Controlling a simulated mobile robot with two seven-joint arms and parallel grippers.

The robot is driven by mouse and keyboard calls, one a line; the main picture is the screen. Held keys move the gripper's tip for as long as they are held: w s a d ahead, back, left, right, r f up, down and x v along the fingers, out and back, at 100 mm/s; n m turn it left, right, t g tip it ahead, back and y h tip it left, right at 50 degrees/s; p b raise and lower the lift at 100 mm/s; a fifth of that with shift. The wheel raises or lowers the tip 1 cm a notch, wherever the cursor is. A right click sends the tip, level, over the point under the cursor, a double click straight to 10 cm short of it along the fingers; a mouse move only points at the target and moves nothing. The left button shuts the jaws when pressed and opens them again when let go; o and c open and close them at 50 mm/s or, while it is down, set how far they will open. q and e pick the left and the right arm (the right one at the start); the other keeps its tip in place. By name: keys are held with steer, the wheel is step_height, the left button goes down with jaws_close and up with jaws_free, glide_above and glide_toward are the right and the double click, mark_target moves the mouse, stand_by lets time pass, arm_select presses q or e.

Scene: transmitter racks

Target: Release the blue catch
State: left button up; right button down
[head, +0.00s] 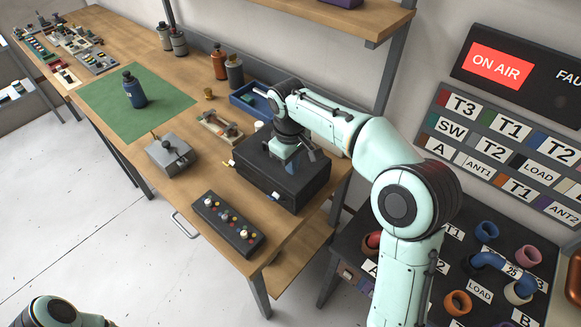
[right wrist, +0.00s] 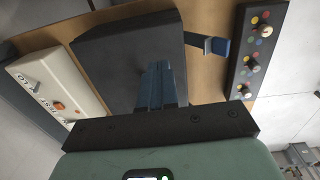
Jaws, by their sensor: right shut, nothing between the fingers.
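A black box (head: 290,178) stands on the wooden bench, and its dark top fills the middle of the right wrist view (right wrist: 118,58). A blue catch (right wrist: 208,44) sticks out from the box's edge on the panel side in the right wrist view. In the head view a small pale piece on the box's front may be its end; I cannot tell. My right gripper (head: 284,163) is shut and empty over the box. Its closed fingers (right wrist: 161,85) are left of and below the catch in the right wrist view, apart from it. My left gripper is out of view.
A button panel (head: 228,225) lies near the bench's front edge. A cream panel (right wrist: 55,92) is on the box's other side. A grey lever box (head: 171,154), a blue tray (head: 247,104) and a bottle (head: 134,91) on a green mat (head: 112,111) are farther left.

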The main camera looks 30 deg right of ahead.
mark_target(284, 187)
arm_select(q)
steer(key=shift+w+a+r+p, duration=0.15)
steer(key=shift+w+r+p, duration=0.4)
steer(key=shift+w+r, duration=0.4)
arm_select(e)
step_height(284, 187, up, 9)
steer(key=a, duration=0.2)
steer(key=shift+s+a, duration=0.25)
steer(key=shift+s, duration=0.15)
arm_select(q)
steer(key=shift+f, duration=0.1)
arm_select(e)
steer(key=shift+s+a, duration=0.1)
